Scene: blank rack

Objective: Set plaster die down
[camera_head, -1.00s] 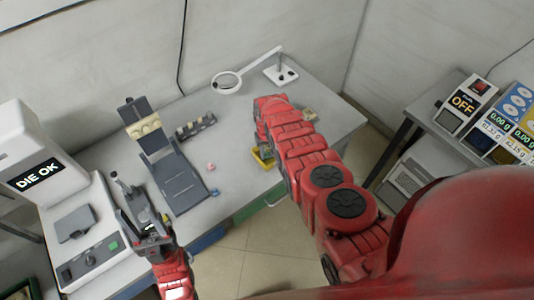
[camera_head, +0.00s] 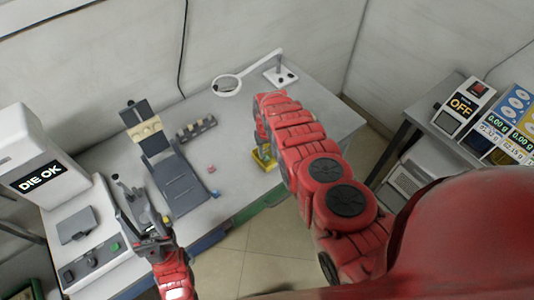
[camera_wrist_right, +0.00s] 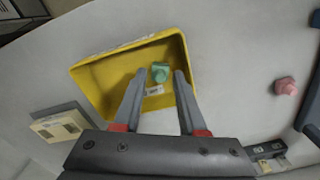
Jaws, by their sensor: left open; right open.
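A small green die (camera_wrist_right: 160,73) lies inside the yellow tray (camera_wrist_right: 98,84) in the right wrist view. A pink die (camera_wrist_right: 287,86) lies on the bare table to the right of the tray, and it also shows in the head view (camera_head: 211,169). I cannot tell which is the plaster one. My right gripper (camera_wrist_right: 160,78) is open over the tray, with the green die between its fingertips in the picture; no contact shows. In the head view my right arm hides this gripper and part of the tray (camera_head: 262,160). My left gripper (camera_head: 128,192) is open and empty by the white machine.
The white machine (camera_head: 30,140) reading "DIE OK" stands at the left. A grey stand (camera_head: 180,188), a dark slotted rack (camera_head: 196,129) and a magnifier lamp (camera_head: 228,86) are on the table. A tan and grey block (camera_wrist_right: 58,124) lies beside the tray.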

